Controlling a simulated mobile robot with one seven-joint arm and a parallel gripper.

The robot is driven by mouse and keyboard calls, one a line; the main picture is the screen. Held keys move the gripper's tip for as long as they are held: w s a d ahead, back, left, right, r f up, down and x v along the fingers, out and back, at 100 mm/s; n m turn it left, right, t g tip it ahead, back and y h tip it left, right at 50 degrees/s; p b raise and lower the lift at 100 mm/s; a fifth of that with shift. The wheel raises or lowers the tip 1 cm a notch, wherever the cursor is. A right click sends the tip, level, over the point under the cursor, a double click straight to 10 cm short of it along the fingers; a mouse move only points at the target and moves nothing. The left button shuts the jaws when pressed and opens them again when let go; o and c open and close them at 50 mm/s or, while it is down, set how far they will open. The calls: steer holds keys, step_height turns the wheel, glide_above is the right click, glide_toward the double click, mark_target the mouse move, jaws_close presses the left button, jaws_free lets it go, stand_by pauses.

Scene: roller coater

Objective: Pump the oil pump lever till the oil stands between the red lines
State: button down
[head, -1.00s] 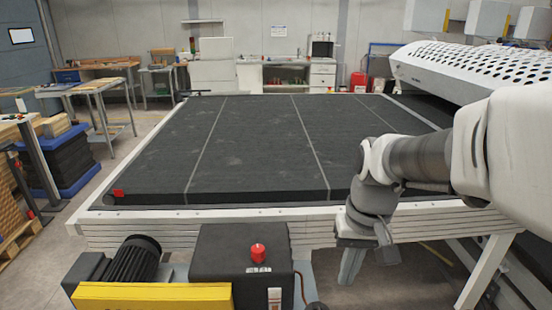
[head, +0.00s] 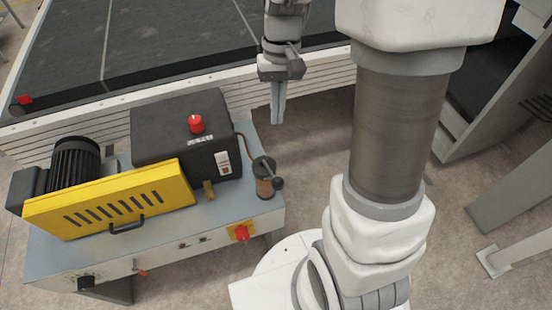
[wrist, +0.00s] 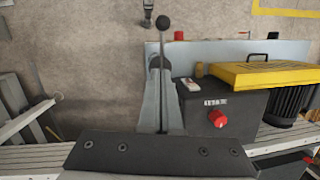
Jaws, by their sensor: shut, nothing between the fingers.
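The oil pump (head: 264,180) is a small brownish cylinder with a dark cap at the right end of the grey machine bench. Its lever ends in a dark ball knob (head: 278,184); the knob also shows in the wrist view (wrist: 163,22), beyond my fingertips. A white oil gauge plate (head: 223,162) sits on the black box; it also shows in the wrist view (wrist: 190,86). The oil level and red lines are too small to read. My gripper (head: 278,118) is shut and empty, pointing down, behind and apart from the pump. In the wrist view its fingers (wrist: 160,75) hide most of the pump.
The black box (head: 165,130) carries a red button (head: 196,124). A yellow slotted guard (head: 110,200) and a dark motor (head: 75,158) stand left of it. A red switch (head: 242,234) is on the bench front. The conveyor (head: 150,50) lies behind. Floor right of the bench is open.

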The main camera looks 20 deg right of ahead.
glide_toward(270, 172)
steer(key=s+f, duration=0.1)
steer(key=shift+s+a+f, duration=0.1)
steer(key=shift+s+f, duration=0.45)
steer(key=shift+s, duration=0.3)
steer(key=shift+s+f, duration=0.5)
steer(key=shift+s, duration=0.35)
